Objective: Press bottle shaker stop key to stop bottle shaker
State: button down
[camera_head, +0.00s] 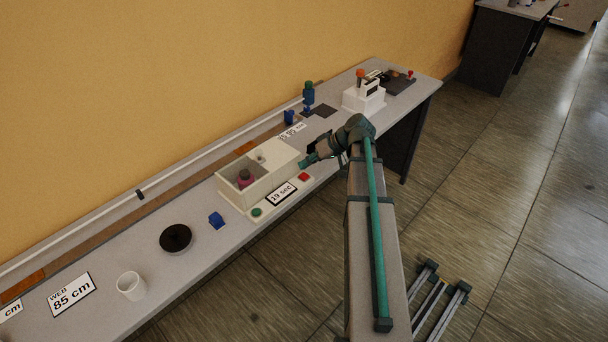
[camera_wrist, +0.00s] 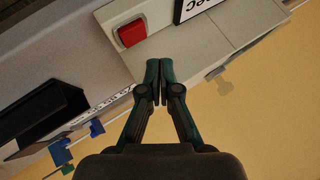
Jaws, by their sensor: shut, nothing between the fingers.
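The bottle shaker (camera_head: 232,191) is a cream open-topped box on the long table, with a dark bottle with a pinkish-red body (camera_head: 244,178) inside. Its front ledge carries a green key (camera_head: 257,212), a display reading "19 sec" and a red stop key (camera_head: 304,177) at the right end. In the wrist view the red key (camera_wrist: 132,32) lies just beyond and to the left of my fingertips, apart from them. My gripper (camera_head: 303,162) is shut and empty beside the red key. Its closed fingertips (camera_wrist: 159,66) show in the wrist view over the shaker's pale surface.
A white device (camera_head: 363,98) and a blue-and-green item (camera_head: 308,94) stand farther along the table. A black disc (camera_head: 175,238), a white cup (camera_head: 130,286) and a small blue block (camera_head: 216,220) lie nearer. The yellow wall runs behind the table; the floor in front is open.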

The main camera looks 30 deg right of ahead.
aim_at(306, 176)
jog(key=shift+r+p, duration=0.65)
jog(key=shift+r, duration=1)
